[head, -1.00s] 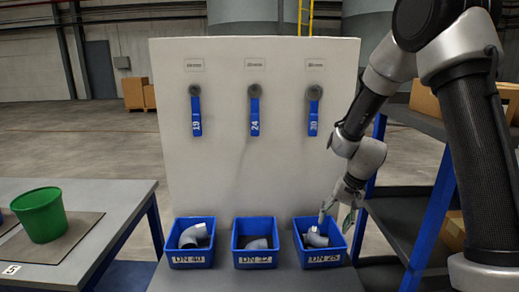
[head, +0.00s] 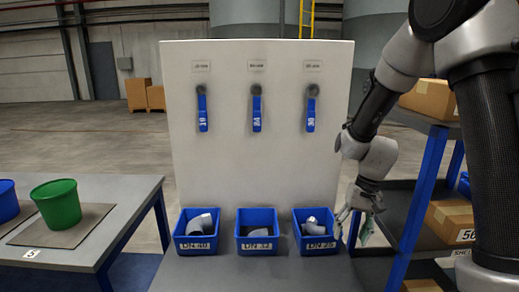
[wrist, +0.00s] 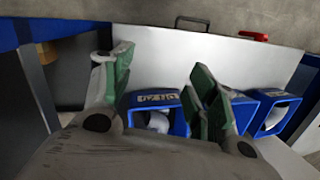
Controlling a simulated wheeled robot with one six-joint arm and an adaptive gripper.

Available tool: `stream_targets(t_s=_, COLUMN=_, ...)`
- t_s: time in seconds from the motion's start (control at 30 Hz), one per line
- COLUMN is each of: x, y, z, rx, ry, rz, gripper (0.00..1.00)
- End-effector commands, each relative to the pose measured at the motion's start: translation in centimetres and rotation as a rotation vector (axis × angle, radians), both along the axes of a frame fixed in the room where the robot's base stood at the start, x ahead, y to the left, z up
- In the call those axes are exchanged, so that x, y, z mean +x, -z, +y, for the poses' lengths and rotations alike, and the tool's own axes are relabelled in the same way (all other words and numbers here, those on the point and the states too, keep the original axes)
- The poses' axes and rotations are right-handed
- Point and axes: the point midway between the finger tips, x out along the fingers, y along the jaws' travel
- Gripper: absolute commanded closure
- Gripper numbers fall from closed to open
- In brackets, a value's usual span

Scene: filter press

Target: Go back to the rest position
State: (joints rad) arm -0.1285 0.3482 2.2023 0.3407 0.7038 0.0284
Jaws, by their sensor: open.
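My gripper (head: 355,224) hangs at the right of the blue DN 25 bin (head: 319,243), in front of the white panel's lower right edge. In the wrist view my gripper (wrist: 160,90) has its green-padded fingers spread apart with nothing between them. The DN 25 bin holds grey pipe fittings (head: 314,226). My arm reaches down from the upper right of the head view.
The DN 32 bin (head: 257,245) and DN 40 bin (head: 196,244) stand to the left. Blue-handled valves (head: 256,112) hang on the white panel (head: 230,160). A shelf rack (head: 424,190) with boxes is close on the right. A green bucket (head: 58,205) stands on the left table.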

Motion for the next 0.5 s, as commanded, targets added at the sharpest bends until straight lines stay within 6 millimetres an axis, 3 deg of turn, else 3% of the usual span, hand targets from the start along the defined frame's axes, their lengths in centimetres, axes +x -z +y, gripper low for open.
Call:
stream_targets(t_s=0.37, x=-6.2, y=-7.9, z=-3.7, rx=-0.058, ry=-0.126, rz=-0.039, gripper=0.42)
stream_targets(t_s=0.5, x=-9.9, y=-12.1, z=-5.9, rx=-0.102, ry=-0.168, rz=-0.101, gripper=0.42)
